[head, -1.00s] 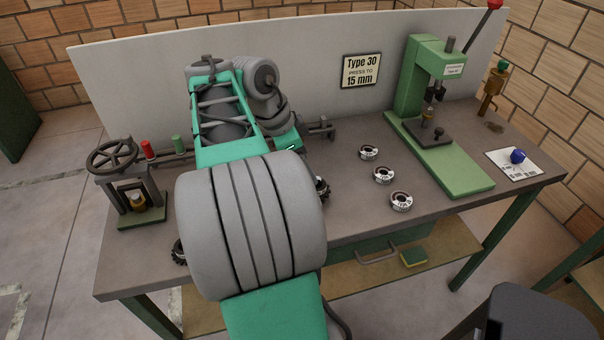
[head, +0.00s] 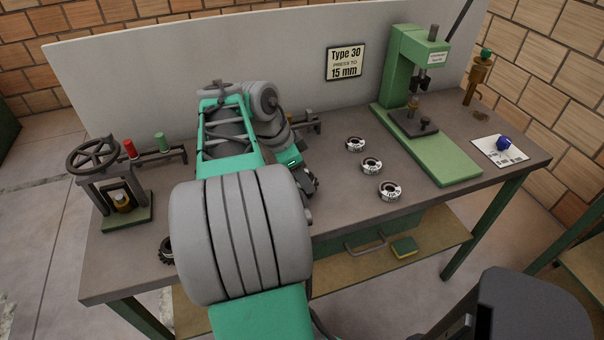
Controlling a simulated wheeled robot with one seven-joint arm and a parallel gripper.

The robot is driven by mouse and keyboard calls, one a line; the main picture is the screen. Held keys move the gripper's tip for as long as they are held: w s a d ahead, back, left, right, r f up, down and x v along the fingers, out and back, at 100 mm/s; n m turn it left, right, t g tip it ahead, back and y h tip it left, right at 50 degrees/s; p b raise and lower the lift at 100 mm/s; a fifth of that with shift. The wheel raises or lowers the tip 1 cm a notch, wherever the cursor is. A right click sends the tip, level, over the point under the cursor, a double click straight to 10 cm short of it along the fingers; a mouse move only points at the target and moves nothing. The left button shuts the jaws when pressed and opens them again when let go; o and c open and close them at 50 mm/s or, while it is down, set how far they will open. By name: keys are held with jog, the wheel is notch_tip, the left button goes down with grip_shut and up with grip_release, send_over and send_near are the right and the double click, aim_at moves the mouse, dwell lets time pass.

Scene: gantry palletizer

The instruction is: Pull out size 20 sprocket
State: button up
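Two dark toothed parts that look like sprockets show on the bench only at their edges. One sticks out left of my arm's grey roller-like link (head: 167,250). The other shows right of my arm (head: 311,182). Their size marks cannot be read, and my arm covers most of them. My gripper is not visible; the green and grey links of my arm fill the middle of the view and hide what is behind them.
A handwheel press (head: 115,195) stands at the bench's left. Three labelled rings (head: 371,165) lie right of my arm. A green lever press (head: 440,155) stands at the right. A "Type 30, press to 15 mm" sign (head: 346,62) is on the back panel. A dark stool (head: 525,310) is at lower right.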

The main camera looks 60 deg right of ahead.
grip_shut()
dwell(0.3)
jog(key=shift+r, duration=0.1)
jog(key=shift+r+p, duration=2.55)
jog(key=shift+r, duration=0.6)
notch_tip(320, 180, up, 8)
jog(key=p, duration=0.6)
jog(key=shift+p, duration=0.3)
jog(key=shift+w, duration=0.1)
